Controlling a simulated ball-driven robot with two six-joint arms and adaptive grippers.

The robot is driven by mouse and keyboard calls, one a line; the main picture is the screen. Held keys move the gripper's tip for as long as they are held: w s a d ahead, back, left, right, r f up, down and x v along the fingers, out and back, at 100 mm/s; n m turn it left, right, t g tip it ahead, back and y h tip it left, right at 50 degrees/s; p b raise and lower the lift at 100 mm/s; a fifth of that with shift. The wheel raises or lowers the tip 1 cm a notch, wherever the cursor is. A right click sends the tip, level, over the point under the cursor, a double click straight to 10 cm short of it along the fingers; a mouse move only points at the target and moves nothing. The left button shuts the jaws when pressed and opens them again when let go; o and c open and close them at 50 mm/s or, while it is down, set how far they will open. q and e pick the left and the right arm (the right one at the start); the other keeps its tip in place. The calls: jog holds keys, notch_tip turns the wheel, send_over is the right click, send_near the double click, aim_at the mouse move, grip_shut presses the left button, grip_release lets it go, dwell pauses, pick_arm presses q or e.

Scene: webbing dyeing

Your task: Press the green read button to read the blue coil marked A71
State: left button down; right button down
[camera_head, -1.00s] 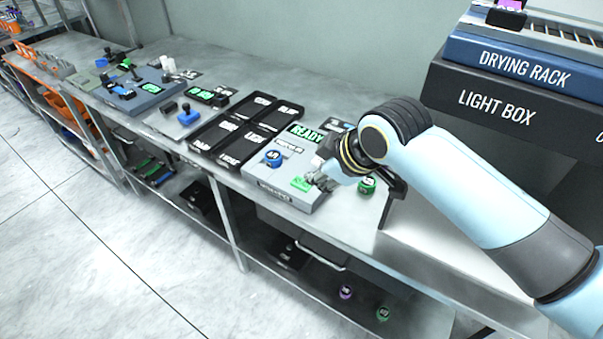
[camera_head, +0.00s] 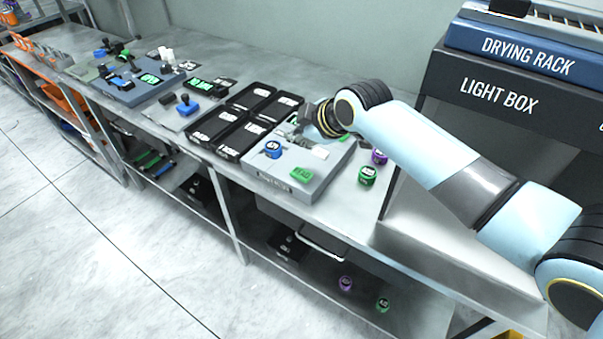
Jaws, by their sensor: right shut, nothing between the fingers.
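The grey reader box (camera_head: 300,192) sits near the front edge of the bench. The green read button (camera_head: 302,174) is on its front right corner, with nothing touching it. A blue coil (camera_head: 273,149) stands on the reader, left of and behind the button; its white top mark is too small to read for certain. My right gripper (camera_head: 298,124) is shut and empty, over the back of the reader, behind and apart from the button. It hides the reader's display. My left gripper is not in view.
Black trays (camera_head: 224,137) stand left of the reader. A green coil (camera_head: 367,175) and a purple coil (camera_head: 379,157) stand on the bench to its right. The light box (camera_head: 495,100) and drying rack (camera_head: 530,52) rise further right, near my right arm.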

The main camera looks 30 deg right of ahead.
jog(key=b, duration=0.6)
send_over(299, 175)
notch_tip(299, 175, down, 7)
jog(key=shift+r, duration=0.1)
jog(key=shift+f+b, duration=0.45)
jog(key=shift+f, duration=0.25)
jog(key=shift+f, duration=0.1)
jog(key=shift+f, duration=0.3)
dwell(0.3)
jog(key=shift+f+b, duration=0.4)
jog(key=shift+f, duration=0.1)
dwell(0.5)
jog(key=shift+r, duration=0.15)
jog(key=shift+r+p, duration=0.75)
jog(key=shift+p, duration=0.25)
